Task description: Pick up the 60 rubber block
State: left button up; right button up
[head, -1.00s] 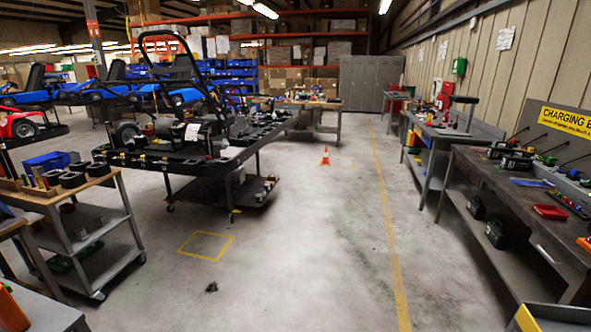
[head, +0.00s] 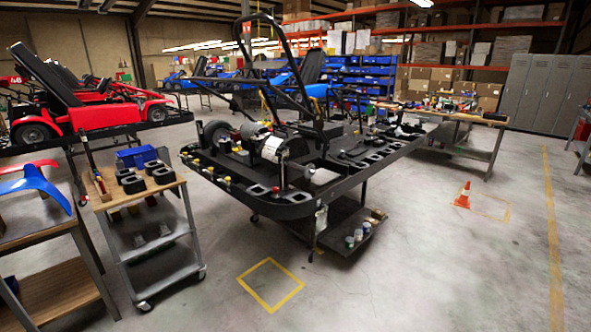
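Several dark blocks (head: 133,184) stand on the wooden top of a small cart (head: 118,198) at the left in the head view. They look like black rubber blocks with recessed tops, but no number is readable on any of them, so I cannot tell which is the 60 block. Several black block-like pieces also sit along the edge of the kart stand (head: 290,205) in the middle, too small to identify. Neither of my grippers is in view.
A blue bin (head: 137,157) stands behind the blocks. A bench with blue and red panels (head: 36,187) is at the near left. A yellow floor square (head: 270,284) and an orange cone (head: 462,196) mark the mostly clear floor at right. A workbench (head: 455,117) stands behind.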

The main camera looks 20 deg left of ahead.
aim_at(132, 186)
jog(key=i+j+u, duration=0.15)
jog(key=i+u, duration=0.3)
jog(key=i, duration=1.15)
jog(key=i+z, duration=0.1)
jog(key=z, duration=0.35)
jog(key=i+j+z, duration=0.1)
jog(key=z, duration=0.35)
jog(key=i+j+z, duration=0.1)
jog(key=z, duration=0.35)
jog(key=j+z, duration=0.2)
jog(key=z, duration=0.3)
jog(key=j+z, duration=0.1)
jog(key=z, duration=0.4)
jog(key=j+z, duration=0.1)
jog(key=z, duration=0.4)
jog(key=j+z, duration=0.1)
jog(key=z, duration=0.4)
jog(key=j+z, duration=0.1)
jog(key=z, duration=0.85)
jog(key=k+z, duration=0.1)
jog(key=z, duration=0.4)
jog(key=k+j+z, duration=0.1)
jog(key=z, duration=0.9)
